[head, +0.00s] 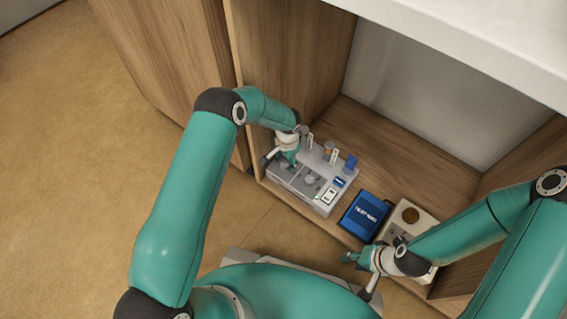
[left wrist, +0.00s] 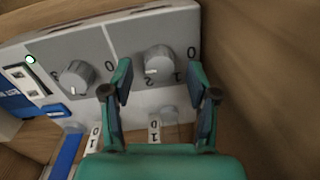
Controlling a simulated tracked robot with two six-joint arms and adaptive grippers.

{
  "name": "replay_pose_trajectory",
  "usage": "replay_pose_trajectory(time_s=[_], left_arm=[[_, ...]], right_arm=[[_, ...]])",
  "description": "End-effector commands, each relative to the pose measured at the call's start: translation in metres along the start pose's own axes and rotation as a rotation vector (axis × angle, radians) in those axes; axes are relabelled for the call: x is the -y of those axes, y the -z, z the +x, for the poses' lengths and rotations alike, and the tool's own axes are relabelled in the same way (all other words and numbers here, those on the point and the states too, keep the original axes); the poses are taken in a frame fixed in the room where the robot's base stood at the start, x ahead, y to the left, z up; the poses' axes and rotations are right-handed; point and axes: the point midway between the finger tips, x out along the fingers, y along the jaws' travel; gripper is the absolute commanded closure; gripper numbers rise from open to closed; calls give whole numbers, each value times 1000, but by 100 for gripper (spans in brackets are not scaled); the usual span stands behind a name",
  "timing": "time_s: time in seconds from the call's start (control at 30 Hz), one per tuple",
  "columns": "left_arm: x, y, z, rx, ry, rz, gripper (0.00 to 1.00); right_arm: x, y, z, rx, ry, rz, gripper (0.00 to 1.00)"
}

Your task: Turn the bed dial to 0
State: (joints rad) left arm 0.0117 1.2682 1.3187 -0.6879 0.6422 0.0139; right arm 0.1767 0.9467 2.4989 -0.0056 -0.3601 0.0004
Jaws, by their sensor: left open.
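A grey and white control panel (head: 325,195) stands on the wooden shelf. In the left wrist view it carries two grey dials with numbers around them. One dial (left wrist: 159,60) is between the fingers of my left gripper (left wrist: 162,82), with its white mark toward the lower left and a 0 at its upper right. The other dial (left wrist: 77,76) is further left, with its white mark downward. I cannot tell which is the bed dial. My left gripper is open; contact is not clear. My right gripper (head: 358,274) is low at the right; its jaws are unclear.
A blue box (head: 363,215) lies right of the panel. Small labelled switches (left wrist: 154,131) sit by the dials. A cabinet side wall (head: 290,60) rises close to my left arm.

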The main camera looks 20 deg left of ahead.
Motion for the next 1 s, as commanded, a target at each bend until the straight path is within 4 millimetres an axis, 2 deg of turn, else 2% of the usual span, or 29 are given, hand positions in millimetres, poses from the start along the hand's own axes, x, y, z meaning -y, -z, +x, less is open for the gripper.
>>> replay_pose_trajectory(time_s=[0.13,0.47,0.8,0.87,1.0], left_arm=[[0,0,12,-1,0,0,41],[0,0,13,-1,0,0,41],[0,0,13,-1,0,0,98],[8,-5,13,-1,0,-5,100],[5,-3,13,0,2,-12,100]], right_arm=[[-2,0,4,0,0,0,60],[-2,0,4,0,0,0,60],[-2,0,4,0,0,0,60],[-2,0,4,-1,0,1,60],[-2,0,5,0,0,0,60]])
